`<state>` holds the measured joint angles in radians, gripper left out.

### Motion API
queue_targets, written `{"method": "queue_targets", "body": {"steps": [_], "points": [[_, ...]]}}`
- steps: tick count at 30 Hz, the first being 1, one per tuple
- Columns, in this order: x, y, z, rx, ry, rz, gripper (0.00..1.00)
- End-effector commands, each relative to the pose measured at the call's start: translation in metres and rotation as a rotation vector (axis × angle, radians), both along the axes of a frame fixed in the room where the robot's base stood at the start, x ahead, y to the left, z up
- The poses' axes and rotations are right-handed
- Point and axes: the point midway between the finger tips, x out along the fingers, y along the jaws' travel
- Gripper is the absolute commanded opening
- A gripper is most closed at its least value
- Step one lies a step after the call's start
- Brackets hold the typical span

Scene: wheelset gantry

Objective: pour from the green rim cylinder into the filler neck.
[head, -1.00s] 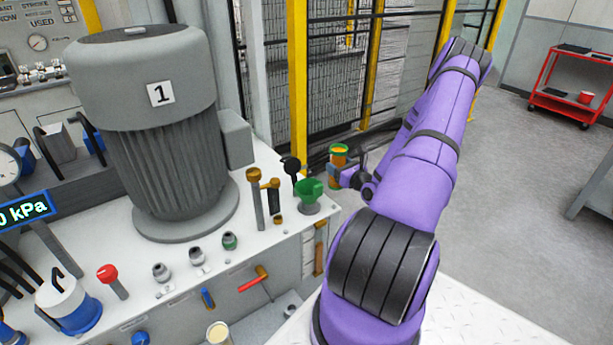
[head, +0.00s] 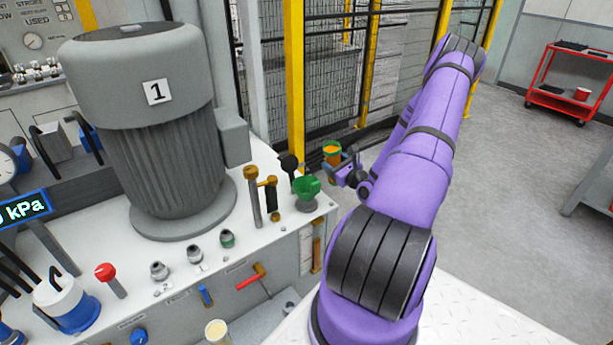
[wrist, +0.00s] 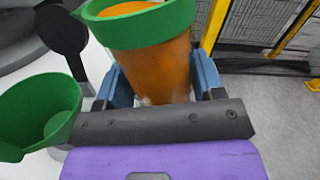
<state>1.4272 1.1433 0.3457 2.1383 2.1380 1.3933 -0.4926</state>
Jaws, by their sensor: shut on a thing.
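The green rim cylinder (head: 332,149) is clear-walled with orange contents. It also shows large at the top of the wrist view (wrist: 150,62), its orange surface visible inside the rim. My gripper (head: 336,164) is shut on its body, with blue fingers on either side in the wrist view (wrist: 158,84). The cylinder looks slightly tilted in the head view. The filler neck, a green funnel (head: 307,188), stands on the right end of the white bench top. In the wrist view the funnel (wrist: 40,115) is to the left of the cylinder, apart from it. No stream shows.
A black round-headed part (head: 289,163) and brown-topped posts (head: 252,185) stand close left of the funnel. A large grey motor marked 1 (head: 160,130) fills the bench behind. Yellow-posted mesh fencing (head: 294,80) is beyond. A red cart (head: 572,85) is far right.

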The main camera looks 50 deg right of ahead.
Motion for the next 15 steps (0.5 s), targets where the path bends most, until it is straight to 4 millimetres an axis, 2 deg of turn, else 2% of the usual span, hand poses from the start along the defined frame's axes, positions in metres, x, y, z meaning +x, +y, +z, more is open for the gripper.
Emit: {"method": "queue_targets", "body": {"steps": [15], "points": [[0.0005,0.0027,0.0035,-0.058,0.004,0.001,0.27]]}}
